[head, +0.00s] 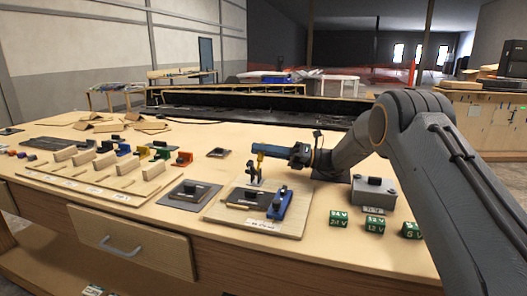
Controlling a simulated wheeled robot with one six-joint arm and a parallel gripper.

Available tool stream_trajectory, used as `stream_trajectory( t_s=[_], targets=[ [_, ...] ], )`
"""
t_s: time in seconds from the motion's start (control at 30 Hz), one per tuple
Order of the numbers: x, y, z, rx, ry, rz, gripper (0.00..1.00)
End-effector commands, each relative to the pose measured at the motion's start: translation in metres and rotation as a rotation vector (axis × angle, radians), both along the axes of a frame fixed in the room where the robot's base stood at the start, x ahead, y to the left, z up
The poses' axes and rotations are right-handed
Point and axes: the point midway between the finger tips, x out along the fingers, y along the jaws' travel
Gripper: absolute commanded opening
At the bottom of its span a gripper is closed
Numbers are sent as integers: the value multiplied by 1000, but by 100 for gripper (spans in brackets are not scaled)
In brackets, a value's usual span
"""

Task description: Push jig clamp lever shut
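The jig is a pale wooden board (225,214) with a printed label, near the front edge of the bench. A dark flat fixture (240,198) sits on it. A blue clamp (279,205) stands at the board's right side, with a small dark tip at its top. Whether its lever is open or shut is too small to tell. My gripper (254,180) points down above the rear of the board, behind and left of the blue clamp and apart from it. Its fingers are small and dark, and their gap is unclear. I see nothing held.
A grey box (374,194) and green voltage blocks (375,223) stand right of the jig. A dark pad (183,193) with a black part lies to its left. Wooden racks and coloured parts fill the bench's left. A drawer (130,245) is below.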

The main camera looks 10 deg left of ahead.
Motion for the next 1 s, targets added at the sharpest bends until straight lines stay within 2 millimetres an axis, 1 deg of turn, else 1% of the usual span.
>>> stream_trajectory(
  t_s=[0.37, 0.47, 0.57, 0.67, 0.8, 1.0],
  targets=[
    [0, -2, -1, -1, 0, -2, 23],
    [1, -2, 2, 0, -1, -1, 23],
    [1, -2, 11, 0, -2, -1, 23],
    [1, -2, 28, 0, -4, -1, 23],
    [1, -2, 55, 0, -5, -2, 23],
    [1, -2, 85, 0, -2, -2, 23]
  ],
)
